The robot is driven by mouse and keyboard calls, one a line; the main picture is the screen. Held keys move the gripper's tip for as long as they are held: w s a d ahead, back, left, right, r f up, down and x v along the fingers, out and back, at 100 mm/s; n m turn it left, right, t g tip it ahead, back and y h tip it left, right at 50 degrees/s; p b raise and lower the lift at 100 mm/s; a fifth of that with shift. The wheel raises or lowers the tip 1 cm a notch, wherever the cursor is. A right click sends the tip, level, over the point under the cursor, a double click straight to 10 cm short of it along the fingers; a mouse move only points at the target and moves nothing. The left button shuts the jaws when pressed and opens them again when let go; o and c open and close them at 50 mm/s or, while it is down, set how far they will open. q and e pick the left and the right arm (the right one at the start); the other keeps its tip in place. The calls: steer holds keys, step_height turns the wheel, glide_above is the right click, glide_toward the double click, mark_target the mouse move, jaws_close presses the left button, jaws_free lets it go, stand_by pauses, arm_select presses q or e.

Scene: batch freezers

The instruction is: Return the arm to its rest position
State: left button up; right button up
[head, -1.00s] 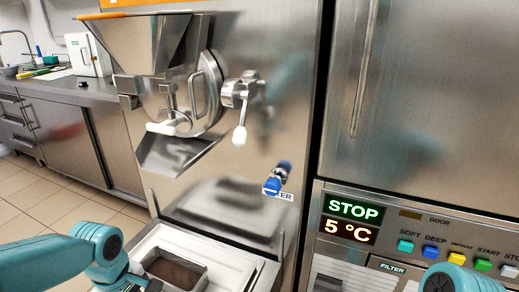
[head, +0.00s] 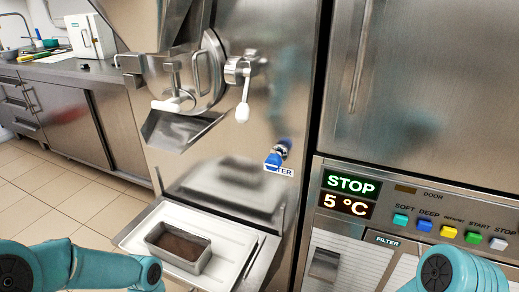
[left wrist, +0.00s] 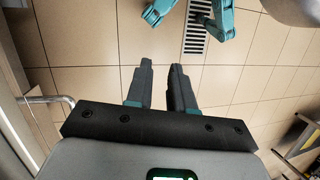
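My left arm comes in at the lower left of the head view, with its gripper out of that view. In the left wrist view my left gripper (left wrist: 160,88) points down over the tiled floor. Its two dark fingers are a little apart, with nothing between them. A teal part of my right arm shows at the lower right of the head view; its gripper is out of view.
A metal pan (head: 180,248) with brown contents sits on a white tray (head: 236,246) below the batch freezer's chute (head: 178,131). A blue-handled tap (head: 276,158) sticks out. A control panel (head: 440,225) reads STOP, 5 °C. A counter (head: 60,70) stands left; floor is clear.

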arm_select(q)
steer(key=s+d+f+m+h, duration=0.3)
steer(key=s+d+f+m, duration=0.3)
steer(key=s+d+f, duration=0.6)
steer(key=w+a+f+m+t, duration=0.2)
steer(key=w+m+t, duration=0.2)
steer(key=w, duration=0.1)
step_height(320, 180, up, 20)
steer(key=p, duration=1.9)
steer(key=shift+s, duration=0.25)
steer(key=shift+a, duration=0.1)
